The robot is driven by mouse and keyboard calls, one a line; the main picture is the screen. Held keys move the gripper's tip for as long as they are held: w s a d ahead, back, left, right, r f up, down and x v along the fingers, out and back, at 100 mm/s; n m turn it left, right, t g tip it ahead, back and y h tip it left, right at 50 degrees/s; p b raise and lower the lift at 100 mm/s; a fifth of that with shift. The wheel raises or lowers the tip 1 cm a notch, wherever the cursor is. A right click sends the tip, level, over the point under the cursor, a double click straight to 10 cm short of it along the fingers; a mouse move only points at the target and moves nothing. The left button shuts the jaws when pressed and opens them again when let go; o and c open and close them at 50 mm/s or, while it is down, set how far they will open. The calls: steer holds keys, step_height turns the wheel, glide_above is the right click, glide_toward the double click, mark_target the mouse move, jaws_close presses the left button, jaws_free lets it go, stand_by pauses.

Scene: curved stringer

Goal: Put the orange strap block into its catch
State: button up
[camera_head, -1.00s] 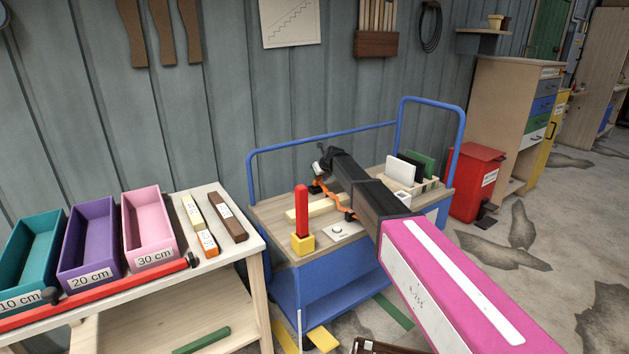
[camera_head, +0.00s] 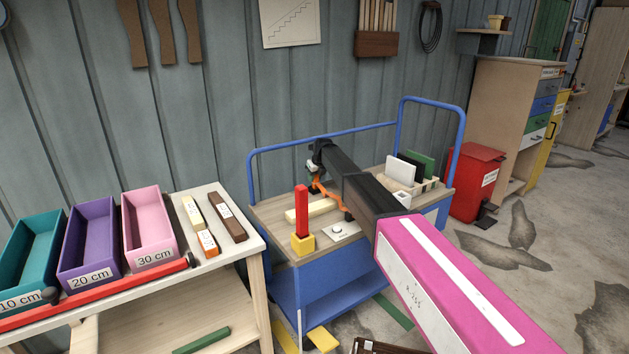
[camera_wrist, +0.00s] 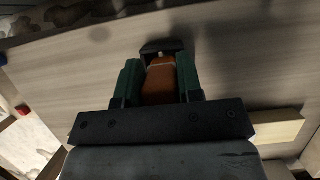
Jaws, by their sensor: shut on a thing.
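My gripper (camera_wrist: 159,83) is shut on the orange strap block (camera_wrist: 158,84), which shows between its two green fingers in the wrist view. In the head view the gripper (camera_head: 315,168) is over the back of the blue trolley's wooden top, largely hidden by my arm. The orange strap (camera_head: 333,198) runs from the gripper down to the right, beside a pale wooden bar (camera_head: 298,214). In the wrist view a dark bracket-like piece (camera_wrist: 161,46) lies just beyond the block's far end; I cannot tell if it is the catch or if they touch.
A red upright handle in a yellow base (camera_head: 302,243) and a white plate with a knob (camera_head: 340,232) are at the trolley's front. The trolley's blue rail (camera_head: 325,138) runs behind. A rack with white and green panels (camera_head: 402,172) stands right. A bench with bins is left.

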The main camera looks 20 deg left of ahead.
steer(key=shift+f, duration=0.8)
steer(key=o, duration=1.1)
steer(key=shift+f, duration=0.15)
steer(key=shift+c, duration=0.2)
steer(key=v, duration=0.3)
steer(key=shift+r, duration=0.3)
steer(key=s+d, duration=0.2)
steer(key=d, duration=0.1)
steer(key=s+d, duration=0.5)
steer(key=d, duration=0.1)
steer(key=shift+s+f, duration=0.15)
steer(key=shift+s, duration=0.25)
